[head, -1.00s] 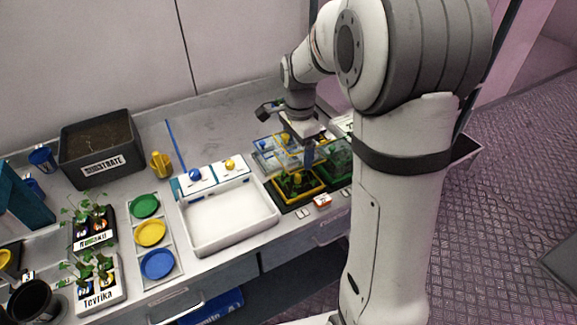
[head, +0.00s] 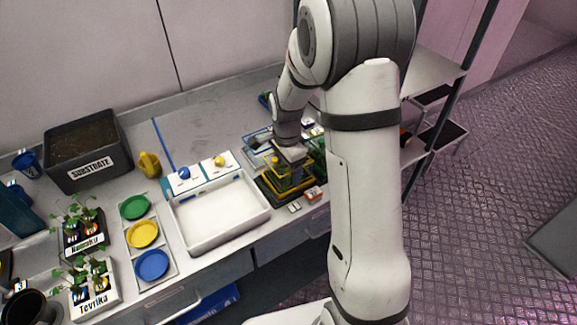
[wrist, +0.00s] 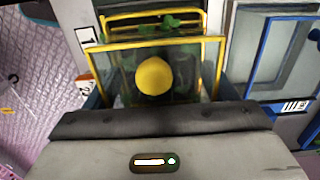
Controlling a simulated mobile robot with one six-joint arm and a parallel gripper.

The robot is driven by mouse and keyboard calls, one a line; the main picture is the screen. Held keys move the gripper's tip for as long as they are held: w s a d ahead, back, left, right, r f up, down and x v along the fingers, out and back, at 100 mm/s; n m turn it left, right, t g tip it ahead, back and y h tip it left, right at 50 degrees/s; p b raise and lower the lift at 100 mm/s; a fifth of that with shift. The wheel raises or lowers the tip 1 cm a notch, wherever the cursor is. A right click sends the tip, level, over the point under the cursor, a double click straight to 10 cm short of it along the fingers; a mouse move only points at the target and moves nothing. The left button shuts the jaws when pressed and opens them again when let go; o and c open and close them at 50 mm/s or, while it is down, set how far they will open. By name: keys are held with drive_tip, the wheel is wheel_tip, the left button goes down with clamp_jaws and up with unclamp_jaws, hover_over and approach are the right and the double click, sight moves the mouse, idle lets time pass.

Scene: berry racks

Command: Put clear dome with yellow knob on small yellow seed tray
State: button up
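The clear dome has a round yellow knob (wrist: 154,76) and a yellow rim. In the wrist view it stands right in front of my gripper (wrist: 154,104), whose bluish fingers show partly at its two sides and appear closed on it. The small yellow seed tray (wrist: 152,14), with green leaves, shows just beyond the dome's rim. In the head view the dome (head: 283,176) is above the yellow tray (head: 288,198), close to it. The rims look offset in the wrist view; I cannot tell whether they touch. My gripper (head: 291,165) partly hides the dome.
A blue-rimmed clear piece (wrist: 268,55) is to the right in the wrist view. An orange tag (head: 314,193) is by the counter edge. A white basin (head: 240,228) is left of the yellow tray, with another yellow knob (head: 219,160) behind it.

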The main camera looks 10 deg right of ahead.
drive_tip(key=o, duration=0.4)
drive_tip(key=shift+f, duration=0.15)
drive_tip(key=shift+o, duration=0.2)
wheel_tip(320, 180, up, 11)
drive_tip(key=shift+r+b, duration=0.1)
drive_tip(key=shift+b, duration=0.3)
drive_tip(key=shift+s+r, duration=0.3)
drive_tip(key=shift+r, duration=0.35)
drive_tip(key=s+r+n+t, duration=0.3)
drive_tip(key=s+n, duration=1.1)
drive_tip(key=s, duration=0.7)
drive_tip(key=shift+d+r, duration=0.35)
drive_tip(key=shift+r, duration=0.35)
